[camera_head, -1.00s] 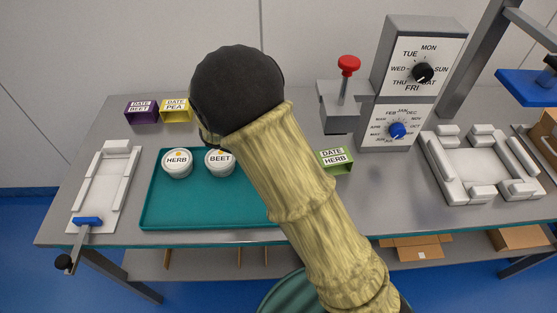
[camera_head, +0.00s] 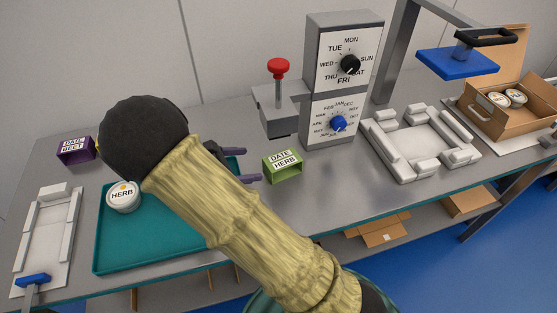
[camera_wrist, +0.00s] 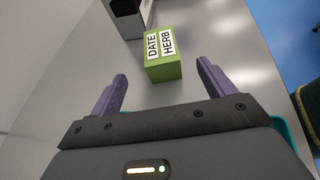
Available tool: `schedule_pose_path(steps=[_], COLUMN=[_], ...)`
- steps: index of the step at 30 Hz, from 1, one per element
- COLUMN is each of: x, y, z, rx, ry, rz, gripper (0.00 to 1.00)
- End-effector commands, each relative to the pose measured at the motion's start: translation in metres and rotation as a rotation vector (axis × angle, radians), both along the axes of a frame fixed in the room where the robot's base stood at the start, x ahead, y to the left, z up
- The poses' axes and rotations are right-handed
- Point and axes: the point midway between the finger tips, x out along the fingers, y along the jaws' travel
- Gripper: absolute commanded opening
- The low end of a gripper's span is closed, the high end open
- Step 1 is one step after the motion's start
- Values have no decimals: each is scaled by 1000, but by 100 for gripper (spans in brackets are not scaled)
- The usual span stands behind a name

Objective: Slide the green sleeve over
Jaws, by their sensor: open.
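The green sleeve (camera_head: 283,167), labelled DATE HERB, stands on the grey table right of the teal tray. In the wrist view the green sleeve (camera_wrist: 163,57) lies ahead of my gripper (camera_wrist: 160,85), centred beyond the purple fingertips and apart from them. My gripper (camera_head: 246,165) is open and empty; in the head view its fingers point at the sleeve's left side, and my arm hides the rest. A white tub marked HERB (camera_head: 123,197) sits in the teal tray (camera_head: 115,253). The BEET tub seen earlier is hidden behind my arm.
The date stamper (camera_head: 340,75) with dials and a red-knobbed lever (camera_head: 278,70) stands behind the sleeve. A white fixture (camera_head: 420,143) and an open cardboard box with tubs (camera_head: 511,118) are to the right. A purple DATE BEET sleeve (camera_head: 75,149) and another white fixture (camera_head: 47,235) are left.

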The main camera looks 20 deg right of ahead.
Motion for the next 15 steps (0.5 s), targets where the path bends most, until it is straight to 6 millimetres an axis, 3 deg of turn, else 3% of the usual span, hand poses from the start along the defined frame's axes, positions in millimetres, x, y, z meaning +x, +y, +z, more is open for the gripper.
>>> schedule_pose_path(steps=[15], x=[14], y=[-77], z=[-32], rx=[-3], ry=[3], rz=[-2], gripper=[82])
